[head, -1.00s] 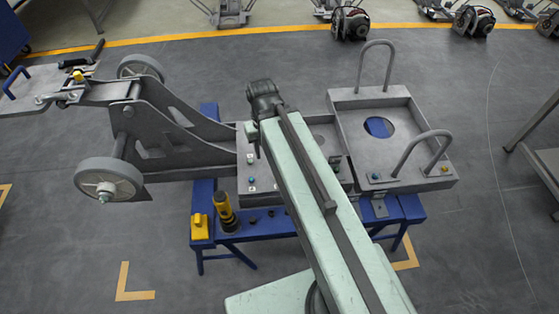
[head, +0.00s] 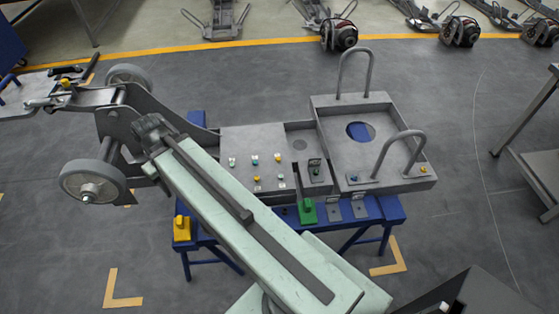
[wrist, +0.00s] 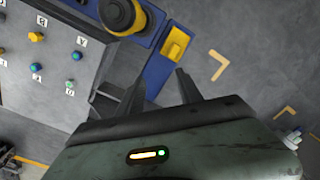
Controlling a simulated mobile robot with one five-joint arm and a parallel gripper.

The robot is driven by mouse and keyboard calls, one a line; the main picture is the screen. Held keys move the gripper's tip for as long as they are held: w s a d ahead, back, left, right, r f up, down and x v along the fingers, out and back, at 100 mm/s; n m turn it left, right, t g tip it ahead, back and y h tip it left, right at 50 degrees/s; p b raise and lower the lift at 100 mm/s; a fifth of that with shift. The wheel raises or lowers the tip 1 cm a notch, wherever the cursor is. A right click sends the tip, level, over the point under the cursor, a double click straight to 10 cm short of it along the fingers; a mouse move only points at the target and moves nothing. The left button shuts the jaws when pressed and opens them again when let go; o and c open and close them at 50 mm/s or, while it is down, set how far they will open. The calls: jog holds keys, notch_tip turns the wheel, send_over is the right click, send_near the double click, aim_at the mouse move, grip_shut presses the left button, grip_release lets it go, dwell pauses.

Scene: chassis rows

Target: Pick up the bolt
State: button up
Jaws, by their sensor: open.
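Several small coloured bolts stand on the flat grey plate (head: 240,140) of the chassis. In the head view they include a blue bolt (head: 255,159) and a yellow bolt (head: 278,158). In the wrist view a yellow bolt (wrist: 36,37), a teal bolt (wrist: 77,56) and a blue bolt (wrist: 36,66) show at the left, beside small letter marks. I cannot tell which bolt is meant. My gripper (wrist: 160,76) is open and empty, to the right of the bolts in the wrist view. In the head view my arm's end covers the fingers.
A blue bench (head: 388,212) carries the chassis. A yellow block (wrist: 175,45) and a yellow-black tool (wrist: 120,14) are close ahead of my fingers. A green-handled tool (head: 307,211) stands at the bench front. A grey tray (head: 400,160) with tall handles rises at right.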

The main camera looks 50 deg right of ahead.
jog(key=s+d+f+n+y+b, duration=0.15)
jog(key=d+n, duration=0.25)
jog(key=d, duration=1.5)
jog(key=n+t+y+b, duration=0.2)
jog(key=n+t+b, duration=0.1)
jog(key=n, duration=0.2)
send_near(278, 159)
jog(key=b+x, duration=0.7)
jog(key=x, duration=0.1)
jog(key=shift+d+f, duration=0.1)
jog(key=shift+f, duration=0.3)
jog(key=shift+w+r, duration=0.1)
jog(key=shift+r, duration=0.1)
jog(key=shift+c, duration=0.3)
grip_shut()
